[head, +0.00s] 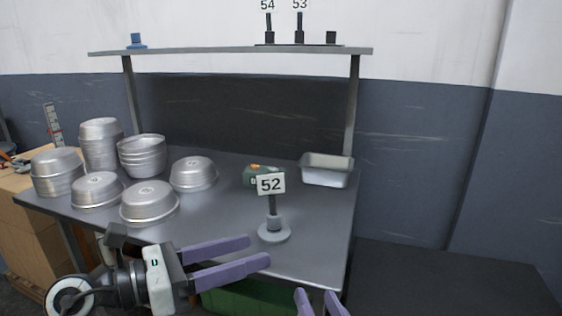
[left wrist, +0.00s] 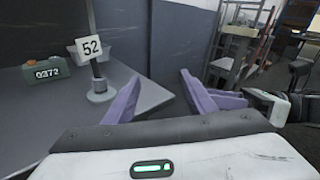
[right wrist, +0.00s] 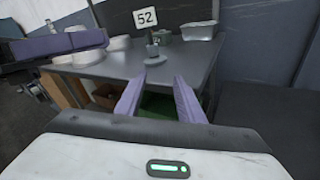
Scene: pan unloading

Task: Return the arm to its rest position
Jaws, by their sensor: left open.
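My left gripper (head: 258,253) is at the front edge of the metal table (head: 225,221), its purple fingers apart with nothing between them. In the left wrist view the left gripper's fingers (left wrist: 158,98) are also spread and empty. My right gripper (head: 321,303) shows only its fingertips at the bottom of the head view. In the right wrist view its purple fingers (right wrist: 157,97) are apart and empty, in front of the table's front edge. Several round metal pans (head: 149,201) sit on the table's left side, some stacked. A rectangular metal pan (head: 328,171) stands at the back right.
A number 52 sign (head: 271,184) on a round base stands near the table's front right. A small green box (head: 255,177) is behind it. A shelf (head: 231,50) spans above the table. Cardboard boxes (head: 35,232) stand at the left. A dark low surface (head: 450,275) lies at the right.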

